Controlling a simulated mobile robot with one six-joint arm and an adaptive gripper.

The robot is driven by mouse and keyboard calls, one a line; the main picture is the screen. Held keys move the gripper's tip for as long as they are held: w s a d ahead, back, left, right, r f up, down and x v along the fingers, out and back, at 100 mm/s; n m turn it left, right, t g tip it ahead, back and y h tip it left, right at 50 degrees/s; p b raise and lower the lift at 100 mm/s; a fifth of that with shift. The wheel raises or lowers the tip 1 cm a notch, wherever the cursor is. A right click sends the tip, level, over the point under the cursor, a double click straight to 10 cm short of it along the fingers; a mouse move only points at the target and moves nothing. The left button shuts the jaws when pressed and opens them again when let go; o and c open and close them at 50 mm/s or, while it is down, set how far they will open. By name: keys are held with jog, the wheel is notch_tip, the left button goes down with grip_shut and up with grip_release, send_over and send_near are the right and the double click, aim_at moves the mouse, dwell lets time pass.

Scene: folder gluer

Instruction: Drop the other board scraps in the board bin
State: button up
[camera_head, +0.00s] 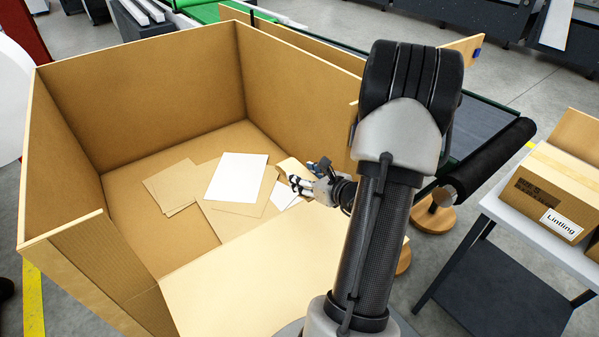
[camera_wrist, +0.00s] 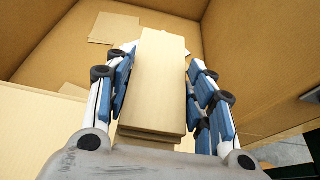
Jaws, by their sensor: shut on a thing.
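The board bin (camera_head: 70,243) is a large open cardboard box, and its wall also shows in the wrist view (camera_wrist: 262,45). Brown board scraps (camera_head: 172,185) and a white sheet (camera_head: 238,176) lie flat on its floor. Some scraps show at the top of the wrist view (camera_wrist: 115,27). My gripper (camera_head: 305,186) is over the bin's right side, above the floor. In the wrist view my gripper (camera_wrist: 160,85) is shut on a small stack of tan board scraps (camera_wrist: 158,75), held between the blue finger pads. My arm hides part of the bin's right side.
A grey table (camera_head: 497,212) at the right bears a cardboard box labelled "Lintling" (camera_head: 558,190). A dark conveyor bed (camera_head: 490,130) lies behind my arm. A wooden round-based post (camera_head: 434,215) stands near the bin's right side.

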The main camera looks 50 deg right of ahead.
aim_at(286, 159)
jog(key=shift+w+d, duration=0.25)
jog(key=shift+d, duration=0.1)
jog(key=w+r+x, duration=0.1)
jog(key=r+x, duration=0.2)
jog(key=x, duration=1.2)
jog(key=shift+d, duration=0.2)
jog(key=o, duration=1)
jog(key=v, duration=1.2)
jog(key=shift+w+a, duration=0.15)
